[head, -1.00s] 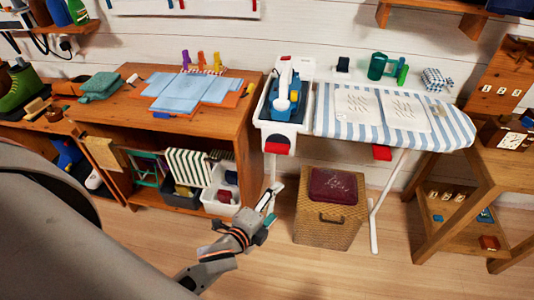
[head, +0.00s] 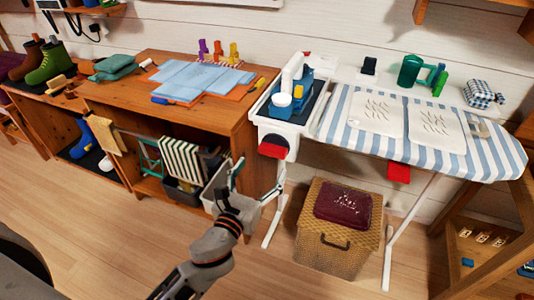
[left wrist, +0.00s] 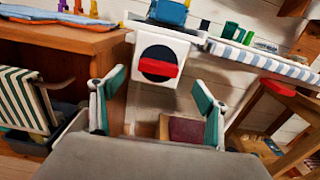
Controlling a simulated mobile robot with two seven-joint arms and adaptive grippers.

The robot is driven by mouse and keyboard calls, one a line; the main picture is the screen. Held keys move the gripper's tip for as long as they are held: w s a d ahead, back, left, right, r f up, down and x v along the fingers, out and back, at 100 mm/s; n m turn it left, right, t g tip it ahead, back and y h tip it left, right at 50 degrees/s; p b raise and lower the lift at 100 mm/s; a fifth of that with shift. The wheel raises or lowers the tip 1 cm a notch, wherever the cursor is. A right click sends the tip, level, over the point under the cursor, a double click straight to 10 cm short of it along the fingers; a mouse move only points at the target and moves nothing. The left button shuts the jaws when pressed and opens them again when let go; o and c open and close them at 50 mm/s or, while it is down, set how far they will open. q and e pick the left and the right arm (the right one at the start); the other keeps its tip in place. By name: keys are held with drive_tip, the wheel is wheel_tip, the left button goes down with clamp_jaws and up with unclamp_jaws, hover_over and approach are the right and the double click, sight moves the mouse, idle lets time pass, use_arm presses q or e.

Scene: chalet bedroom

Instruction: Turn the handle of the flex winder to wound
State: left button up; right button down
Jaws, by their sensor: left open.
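The flex winder shows as a red bar handle (left wrist: 160,68) on a round black disc, set on a white panel at the left end of the ironing board. In the left wrist view the bar lies nearly level, tilted slightly. In the head view the red handle (head: 272,151) hangs below the white iron tray. My left gripper (head: 260,178) is open and empty, below and a little in front of the handle. In the left wrist view its two green-padded fingers (left wrist: 156,103) stand wide apart, below the handle and not touching it. My right gripper is not in view.
The ironing board (head: 340,139) has a striped cover, with an iron (head: 291,76) in its tray. A wicker basket (head: 330,255) stands beneath. A wooden cabinet (head: 215,112) with a striped folding chair (head: 180,160) is left. A wooden stand (head: 492,215) is right. The floor in front is clear.

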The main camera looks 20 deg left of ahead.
sight(271, 152)
use_arm(q)
drive_tip(key=w, duration=0.7)
drive_tip(key=shift+w, duration=0.4)
drive_tip(key=c, duration=1.1)
